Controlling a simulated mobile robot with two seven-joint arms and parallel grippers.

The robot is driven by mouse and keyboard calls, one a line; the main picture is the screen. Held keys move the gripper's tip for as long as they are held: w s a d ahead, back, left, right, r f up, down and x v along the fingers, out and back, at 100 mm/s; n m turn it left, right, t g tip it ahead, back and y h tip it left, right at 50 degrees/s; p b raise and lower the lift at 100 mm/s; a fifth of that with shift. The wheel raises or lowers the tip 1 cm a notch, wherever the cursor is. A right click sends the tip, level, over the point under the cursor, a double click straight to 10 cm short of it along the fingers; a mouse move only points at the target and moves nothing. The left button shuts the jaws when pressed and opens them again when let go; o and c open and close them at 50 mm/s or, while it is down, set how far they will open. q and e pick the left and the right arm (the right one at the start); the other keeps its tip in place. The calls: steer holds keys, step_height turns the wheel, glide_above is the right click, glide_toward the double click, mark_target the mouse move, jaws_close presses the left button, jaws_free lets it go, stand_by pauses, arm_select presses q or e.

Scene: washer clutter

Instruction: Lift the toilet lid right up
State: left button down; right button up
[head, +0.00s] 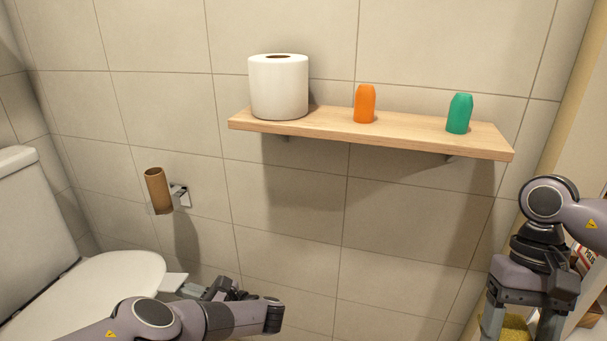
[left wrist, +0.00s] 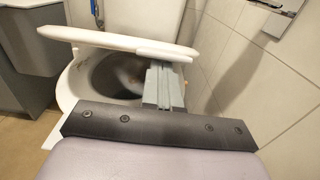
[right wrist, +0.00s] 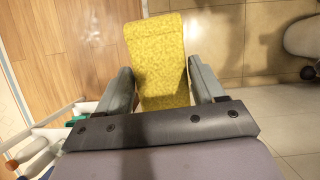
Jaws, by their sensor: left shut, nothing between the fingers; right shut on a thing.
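The white toilet lid (head: 95,295) is at the lower left in the head view. In the left wrist view the lid (left wrist: 105,38) is partly raised, with the dark open bowl (left wrist: 115,75) showing beneath it. A pale tab (head: 173,282) sticks out from the lid's side edge. My left gripper (left wrist: 165,70) is shut and empty, its fingers just under this tab; whether they touch it is hard to tell. My right gripper (right wrist: 160,85) is shut on a yellow textured sponge (right wrist: 158,50), far from the toilet on the right.
The toilet tank (head: 35,215) stands behind the lid. A cardboard roll (head: 157,190) sits on a wall holder. A wooden shelf (head: 400,142) bears a paper roll (head: 278,88), an orange bottle (head: 364,104) and a green one (head: 459,114). The tiled wall is close beside my left gripper.

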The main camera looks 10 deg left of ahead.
mark_target(182, 282)
arm_select(q)
steer(key=r+p, duration=0.2)
steer(key=r, duration=0.1)
steer(key=shift+a+r, duration=0.1)
steer(key=shift+a, duration=0.25)
arm_select(e)
step_height(182, 282, up, 3)
steer(key=shift+r, duration=0.1)
arm_select(q)
steer(key=a+r+p, duration=0.1)
steer(key=r+p, duration=0.1)
steer(key=a+r+p, duration=0.1)
steer(key=r+p, duration=0.2)
steer(key=a+r+p, duration=0.2)
steer(key=shift+w+r+p, duration=0.1)
steer(key=shift+r+p, duration=0.1)
steer(key=shift+p, duration=0.1)
steer(key=shift+f, duration=0.1)
arm_select(e)
step_height(182, 282, up, 7)
steer(key=shift+r, duration=0.1)
